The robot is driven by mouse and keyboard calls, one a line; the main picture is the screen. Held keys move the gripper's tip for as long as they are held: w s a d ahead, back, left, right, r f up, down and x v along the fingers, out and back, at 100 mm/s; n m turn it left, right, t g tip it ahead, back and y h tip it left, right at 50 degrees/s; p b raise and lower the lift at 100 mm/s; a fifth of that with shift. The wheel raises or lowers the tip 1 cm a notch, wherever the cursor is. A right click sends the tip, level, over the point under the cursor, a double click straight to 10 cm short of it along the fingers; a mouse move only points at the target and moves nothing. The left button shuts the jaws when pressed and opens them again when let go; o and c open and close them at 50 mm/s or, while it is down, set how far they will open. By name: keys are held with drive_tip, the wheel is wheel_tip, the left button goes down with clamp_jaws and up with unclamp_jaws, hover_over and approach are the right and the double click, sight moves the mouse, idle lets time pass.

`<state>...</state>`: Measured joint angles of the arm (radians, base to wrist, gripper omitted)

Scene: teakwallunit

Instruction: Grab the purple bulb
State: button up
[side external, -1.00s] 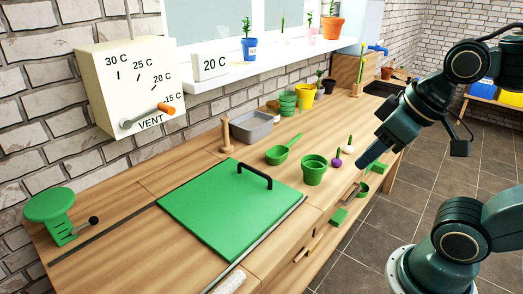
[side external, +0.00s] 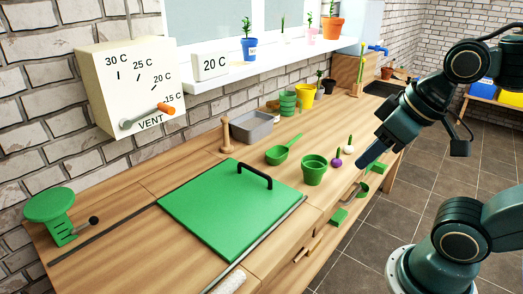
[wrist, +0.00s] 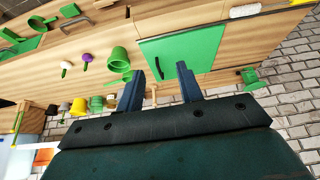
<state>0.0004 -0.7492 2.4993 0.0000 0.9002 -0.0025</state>
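The purple bulb (side external: 336,162) sits on the wooden counter with a green shoot, between a green pot (side external: 314,170) and a white bulb (side external: 348,149). In the wrist view the purple bulb (wrist: 87,59) is at the upper left, beside the white bulb (wrist: 66,66) and the green pot (wrist: 119,58). My gripper (side external: 362,162) is to the right of the bulbs in the side view, apart from the purple bulb. In the wrist view my gripper (wrist: 160,82) shows two spread dark blue fingers with nothing held between them.
A green board with a black handle (side external: 226,222) covers the counter's middle. A green scoop (side external: 280,153), a grey tray (side external: 248,128) and a yellow pot (side external: 304,96) stand behind. A wall box with a dial (side external: 132,85) hangs at left. Bare wood surrounds the bulbs.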

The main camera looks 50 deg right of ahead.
drive_tip(key=w+d+r+n+g, duration=0.1)
drive_tip(key=w+d+r+n, duration=0.1)
drive_tip(key=w+d+n, duration=0.3)
drive_tip(key=n+g, duration=0.5)
drive_tip(key=n, duration=0.6)
hover_over(339, 150)
wheel_tip(339, 150, down, 8)
drive_tip(key=shift+w+d+f, duration=0.1)
drive_tip(key=shift+d+f, duration=0.05)
drive_tip(key=shift+d, duration=0.2)
drive_tip(key=shift+f, duration=0.1)
drive_tip(key=shift+f, duration=4.2)
drive_tip(key=shift+f, duration=0.15)
drive_tip(key=shift+a+f, duration=0.1)
drive_tip(key=shift+f, duration=2.4)
